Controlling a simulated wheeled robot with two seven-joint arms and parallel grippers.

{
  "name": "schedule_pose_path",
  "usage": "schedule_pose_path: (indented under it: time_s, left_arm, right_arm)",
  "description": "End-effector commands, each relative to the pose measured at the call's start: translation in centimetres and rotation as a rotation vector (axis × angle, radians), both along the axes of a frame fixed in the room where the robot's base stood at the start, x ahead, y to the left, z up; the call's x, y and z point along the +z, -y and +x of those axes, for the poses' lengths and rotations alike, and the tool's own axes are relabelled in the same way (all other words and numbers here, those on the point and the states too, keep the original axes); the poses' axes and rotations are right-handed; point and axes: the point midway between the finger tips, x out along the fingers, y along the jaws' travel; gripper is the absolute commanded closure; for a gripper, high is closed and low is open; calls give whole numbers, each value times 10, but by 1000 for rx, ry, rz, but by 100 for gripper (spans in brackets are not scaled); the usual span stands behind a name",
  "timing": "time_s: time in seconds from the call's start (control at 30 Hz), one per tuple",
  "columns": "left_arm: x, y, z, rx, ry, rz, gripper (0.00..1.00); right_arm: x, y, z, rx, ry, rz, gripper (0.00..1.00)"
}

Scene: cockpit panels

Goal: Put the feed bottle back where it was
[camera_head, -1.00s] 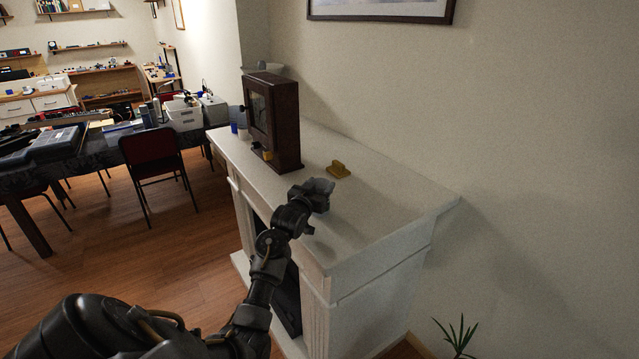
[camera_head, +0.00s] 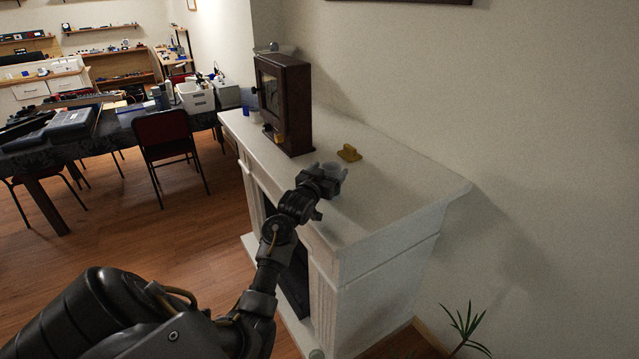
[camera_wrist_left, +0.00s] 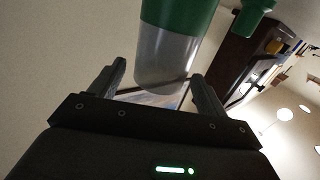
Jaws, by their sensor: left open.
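The feed bottle shows in the left wrist view (camera_wrist_left: 168,58) as a translucent grey body with a green part, partly cut off by the frame edge. In the head view, a small pale translucent piece, apparently the bottle (camera_head: 334,168), shows at my left gripper (camera_head: 325,179), over the white mantelpiece (camera_head: 395,185). The open fingers of my left gripper lie on either side of the bottle in the wrist view. Whether the bottle rests on the mantel is hidden. My right gripper is out of view.
A dark wooden glass-fronted case (camera_head: 285,105) stands on the mantel behind the gripper. A green piece (camera_wrist_left: 254,16) shows beside the bottle. The mantel's near right end is clear. A plant (camera_head: 466,325) stands below.

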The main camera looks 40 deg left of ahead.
Motion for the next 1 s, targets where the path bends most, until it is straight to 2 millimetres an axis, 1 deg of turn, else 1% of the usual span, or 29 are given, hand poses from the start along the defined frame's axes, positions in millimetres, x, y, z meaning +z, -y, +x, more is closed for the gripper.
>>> schedule_pose_path:
  time_s: [0.1,0.3,0.4,0.5,0.7,1.0]
  left_arm:
    - [-3,7,-25,0,1,3,24]
    - [-2,18,-65,-1,0,3,24]
    - [-2,23,-81,-1,0,3,24]
    - [-1,25,-92,0,-1,2,24]
    - [0,28,-100,0,1,1,24]
    - [1,28,-100,-1,1,1,24]
  right_arm:
    - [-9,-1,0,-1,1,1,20]
    - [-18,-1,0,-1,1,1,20]
    - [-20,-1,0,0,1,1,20]
    - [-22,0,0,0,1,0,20]
    - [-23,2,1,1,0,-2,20]
    - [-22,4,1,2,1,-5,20]
